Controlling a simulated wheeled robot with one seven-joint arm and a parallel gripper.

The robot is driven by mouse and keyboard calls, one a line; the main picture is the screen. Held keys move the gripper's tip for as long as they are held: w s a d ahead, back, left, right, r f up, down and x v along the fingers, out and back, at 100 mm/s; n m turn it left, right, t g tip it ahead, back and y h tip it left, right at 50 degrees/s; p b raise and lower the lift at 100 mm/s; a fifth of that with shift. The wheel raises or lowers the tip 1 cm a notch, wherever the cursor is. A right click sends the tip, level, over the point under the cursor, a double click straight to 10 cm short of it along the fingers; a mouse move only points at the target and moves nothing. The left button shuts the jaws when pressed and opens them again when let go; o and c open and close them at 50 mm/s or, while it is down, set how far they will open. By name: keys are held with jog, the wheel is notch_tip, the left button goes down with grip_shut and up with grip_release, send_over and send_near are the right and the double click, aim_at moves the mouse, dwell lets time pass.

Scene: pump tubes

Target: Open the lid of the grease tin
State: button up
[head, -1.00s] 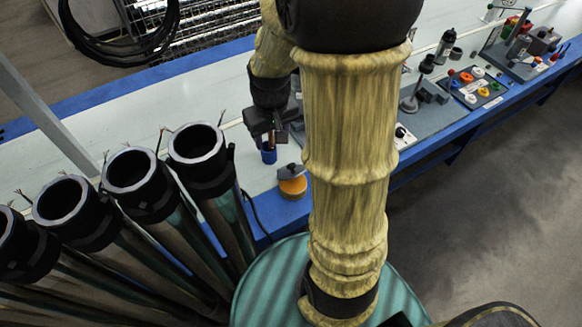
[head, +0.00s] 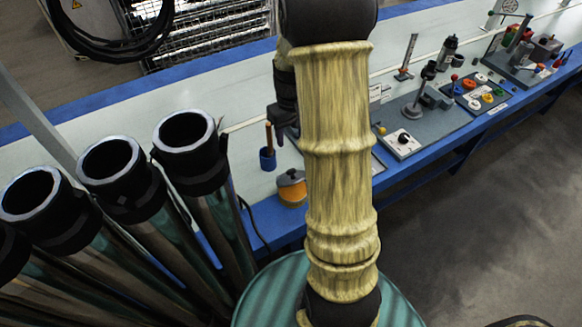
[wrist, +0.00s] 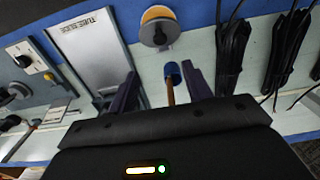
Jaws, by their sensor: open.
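The grease tin (head: 292,194) is a round orange tin on the bench near its front edge, just left of my arm. Its grey lid (head: 291,177) with a dark knob sits on top. In the wrist view the tin (wrist: 147,14) is at the top centre, with the lid (wrist: 159,34) seen from above.
A blue cup (head: 267,160) holding a brown-handled brush stands beside the tin; it also shows in the wrist view (wrist: 172,73), near the fingers. Several black-collared tubes (head: 190,150) rise at the left. A tube-slide plate (wrist: 92,45) and a knob box (head: 403,142) are nearby.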

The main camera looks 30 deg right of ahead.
aim_at(291, 170)
notch_tip(291, 170, down, 15)
jog(key=shift+r+b, duration=0.1)
jog(key=shift+b, duration=0.45)
grip_shut()
